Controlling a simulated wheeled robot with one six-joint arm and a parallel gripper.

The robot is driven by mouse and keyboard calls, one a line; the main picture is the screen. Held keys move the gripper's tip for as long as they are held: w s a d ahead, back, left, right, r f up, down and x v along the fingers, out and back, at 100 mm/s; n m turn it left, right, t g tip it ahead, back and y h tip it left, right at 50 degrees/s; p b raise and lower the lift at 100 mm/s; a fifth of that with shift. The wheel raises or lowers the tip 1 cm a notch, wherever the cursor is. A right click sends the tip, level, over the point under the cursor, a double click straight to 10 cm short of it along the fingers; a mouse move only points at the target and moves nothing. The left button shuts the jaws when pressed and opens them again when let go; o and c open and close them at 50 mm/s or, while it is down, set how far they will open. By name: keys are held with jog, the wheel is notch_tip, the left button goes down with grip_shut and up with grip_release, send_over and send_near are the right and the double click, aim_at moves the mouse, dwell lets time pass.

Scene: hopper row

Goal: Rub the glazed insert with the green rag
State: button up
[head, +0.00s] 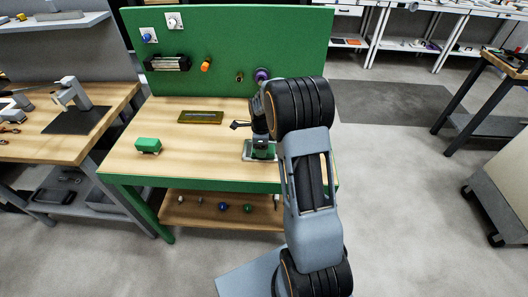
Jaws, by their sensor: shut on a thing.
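My gripper (261,133) points down over the right part of the wooden bench top, partly hidden behind my own wrist. It is shut on a small green thing that looks like the green rag (263,147). The rag is low, over a pale grey flat piece (248,156) on the bench. This piece may be the glazed insert, but its surface is mostly covered. I cannot tell whether the rag touches it. A flat brown-yellow framed plate (201,117) lies to the left, further back.
A green block (148,145) sits at the front left of the bench (180,160). A green back panel (225,45) carries knobs and fittings. A dark lever (240,125) sticks out just left of my gripper. A lower shelf (185,212) holds small items. The bench middle is clear.

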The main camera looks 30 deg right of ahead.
jog(key=shift+s+a+r, duration=0.1)
jog(key=shift+s+a, duration=0.2)
jog(key=shift+s, duration=0.25)
jog(key=shift+w, duration=0.15)
jog(key=shift+w+d, duration=0.5)
jog(key=shift+w, duration=0.35)
jog(key=shift+w+d, duration=0.5)
jog(key=shift+w, duration=0.3)
jog(key=shift+s+a, duration=0.5)
jog(key=shift+s, duration=0.4)
jog(key=shift+s+a, duration=0.5)
jog(key=shift+s, duration=0.4)
jog(key=shift+r+p, duration=0.65)
jog(key=shift+r, duration=0.15)
jog(key=shift+w+f, duration=0.1)
